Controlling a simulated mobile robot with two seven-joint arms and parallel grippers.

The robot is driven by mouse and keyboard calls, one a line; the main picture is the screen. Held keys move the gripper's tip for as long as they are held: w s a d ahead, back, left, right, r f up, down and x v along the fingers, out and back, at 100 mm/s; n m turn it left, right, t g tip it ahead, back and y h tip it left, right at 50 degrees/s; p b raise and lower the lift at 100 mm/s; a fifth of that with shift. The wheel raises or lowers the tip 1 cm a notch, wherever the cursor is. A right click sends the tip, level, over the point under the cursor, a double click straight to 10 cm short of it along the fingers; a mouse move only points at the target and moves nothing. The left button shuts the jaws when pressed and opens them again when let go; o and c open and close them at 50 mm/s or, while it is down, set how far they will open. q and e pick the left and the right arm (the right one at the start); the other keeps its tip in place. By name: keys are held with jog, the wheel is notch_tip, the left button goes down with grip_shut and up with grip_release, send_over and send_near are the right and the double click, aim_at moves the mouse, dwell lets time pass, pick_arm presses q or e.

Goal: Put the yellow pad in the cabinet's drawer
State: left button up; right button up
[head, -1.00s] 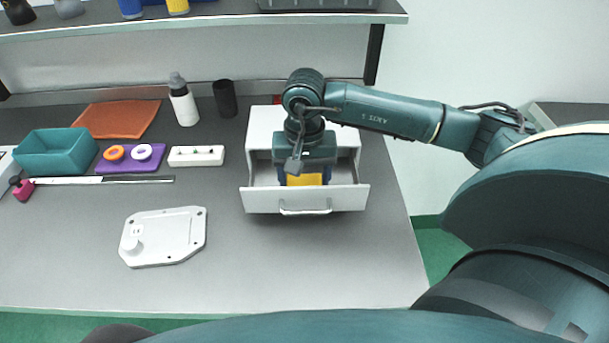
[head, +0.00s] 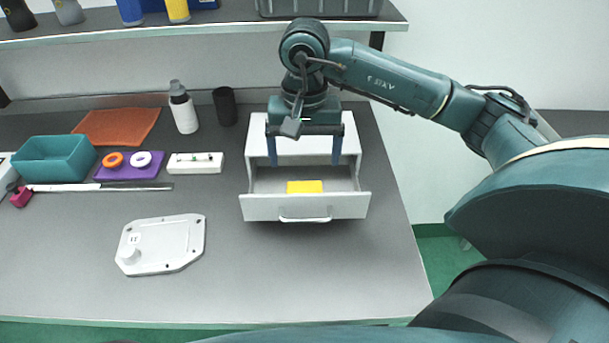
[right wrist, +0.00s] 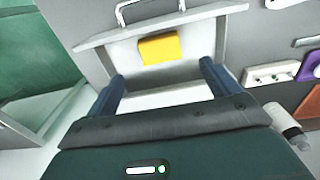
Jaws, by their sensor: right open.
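The yellow pad (head: 304,187) lies inside the open drawer (head: 262,208) of the white cabinet (head: 257,140), near the drawer's front panel. The pad also shows in the right wrist view (right wrist: 159,48), inside the drawer. My right gripper (head: 304,160) is open and empty above the cabinet and the back of the drawer, its two blue fingers wide apart. In the right wrist view the fingers (right wrist: 160,80) stand on either side with the pad beyond them, apart from it. My left gripper is not in view.
On the table to the left are a white casting (head: 165,243), a white block (head: 195,163), a purple tray (head: 128,173), a teal bin (head: 55,160), a white bottle (head: 184,112) and a black cup (head: 225,106). A shelf (head: 200,28) runs along the back. The front of the table is clear.

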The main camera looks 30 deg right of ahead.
jog(key=shift+r, duration=2.05)
